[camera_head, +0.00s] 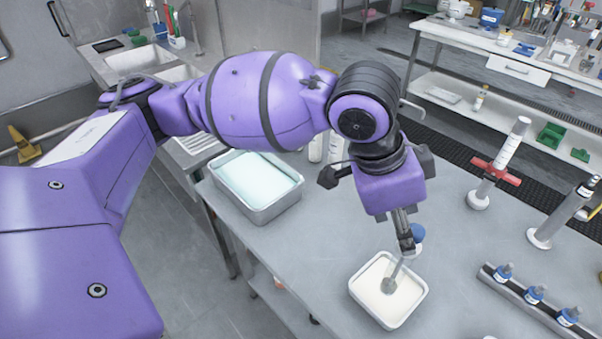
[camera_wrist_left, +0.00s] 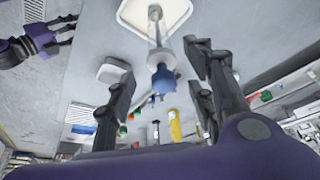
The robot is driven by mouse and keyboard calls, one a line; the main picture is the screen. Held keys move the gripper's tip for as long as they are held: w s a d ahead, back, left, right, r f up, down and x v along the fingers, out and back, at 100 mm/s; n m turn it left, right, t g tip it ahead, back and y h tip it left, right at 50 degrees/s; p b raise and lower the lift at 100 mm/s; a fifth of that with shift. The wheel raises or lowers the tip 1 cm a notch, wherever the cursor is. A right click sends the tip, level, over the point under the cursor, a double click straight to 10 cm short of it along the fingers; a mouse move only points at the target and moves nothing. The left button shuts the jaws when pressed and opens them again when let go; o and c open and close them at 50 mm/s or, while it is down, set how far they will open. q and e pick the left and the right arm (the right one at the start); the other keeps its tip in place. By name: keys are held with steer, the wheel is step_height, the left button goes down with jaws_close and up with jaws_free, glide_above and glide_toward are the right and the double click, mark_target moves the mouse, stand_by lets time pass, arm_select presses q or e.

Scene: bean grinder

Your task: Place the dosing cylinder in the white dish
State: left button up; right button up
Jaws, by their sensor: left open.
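My left gripper (camera_head: 406,238) hangs over the dish's far edge. In the wrist view its fingers (camera_wrist_left: 160,78) are spread, with visible gaps to the blue end. A purple arm with dark fingers, seemingly my right gripper (camera_wrist_left: 66,32), shows at the wrist view's upper left.
A metal tray of pale blue liquid (camera_head: 257,180) stands at the left of the bench. A cylinder with a red collar (camera_head: 505,150), another cylinder (camera_head: 560,217) and a rack of blue-capped bottles (camera_head: 535,295) stand to the right.

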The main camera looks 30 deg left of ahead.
arm_select(q)
steer(key=shift+v, duration=1.75)
